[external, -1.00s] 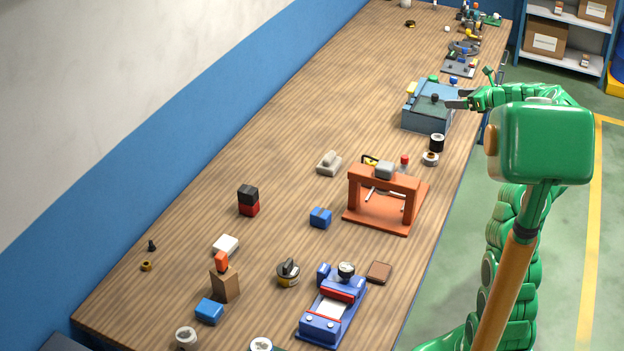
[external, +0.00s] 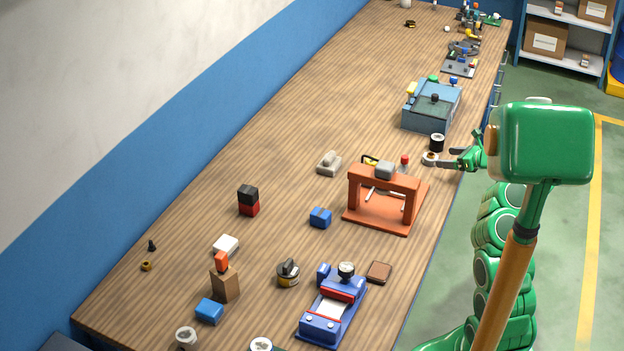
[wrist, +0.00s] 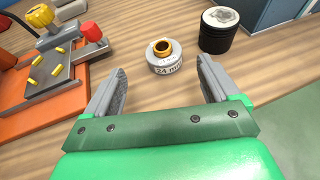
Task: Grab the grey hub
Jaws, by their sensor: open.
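The grey hub (wrist: 165,62) is a short round grey piece with a brass ring on top and a dark "24 mm" marking on its side. It stands on the wooden table near the right edge, and it also shows in the external view (external: 430,158). My gripper (wrist: 162,73) is open, with one finger to each side of the line to the hub. The hub is just beyond the fingertips and looks untouched. In the external view my gripper (external: 451,163) reaches in from the right, low over the table edge.
A black cylinder with a pale top (wrist: 219,30) stands close behind the hub. An orange stand (external: 386,197) with tools is to the left and nearer. A blue-grey box (external: 431,106) stands farther back.

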